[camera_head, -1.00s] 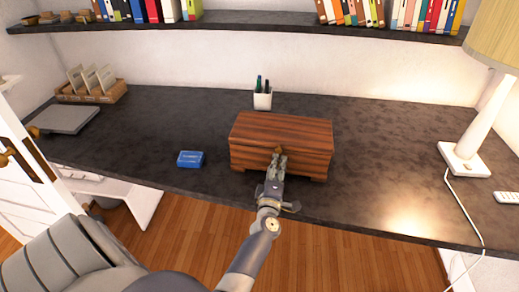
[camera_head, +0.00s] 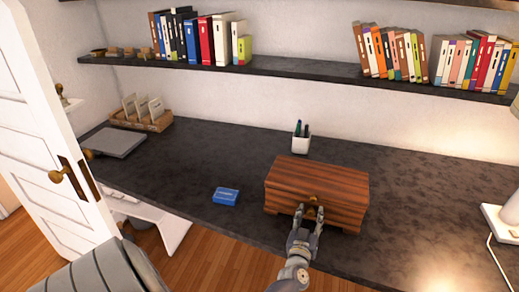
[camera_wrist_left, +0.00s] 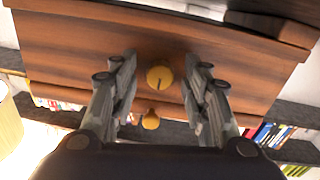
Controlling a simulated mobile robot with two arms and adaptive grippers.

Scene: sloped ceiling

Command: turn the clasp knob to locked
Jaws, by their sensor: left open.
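A brown striped wooden box (camera_head: 318,181) stands on the dark desk. A small brass clasp knob (camera_head: 312,198) is on its front face. In the left wrist view the round knob (camera_wrist_left: 159,77) shows a short dark mark, and a second brass piece (camera_wrist_left: 150,121) sits beside it, lower in the picture. My left gripper (camera_head: 310,210) is at the box front, its fingers spread. In the left wrist view its fingertips (camera_wrist_left: 163,62) lie on either side of the knob with gaps, not touching it. My right gripper is not in view.
A blue box (camera_head: 226,196) lies left of the wooden box on the desk (camera_head: 195,165). A white pen cup (camera_head: 301,144) stands behind it. A lamp base (camera_head: 503,226) is at the right. Book shelves (camera_head: 300,70) run above. A white door (camera_head: 45,140) is at left.

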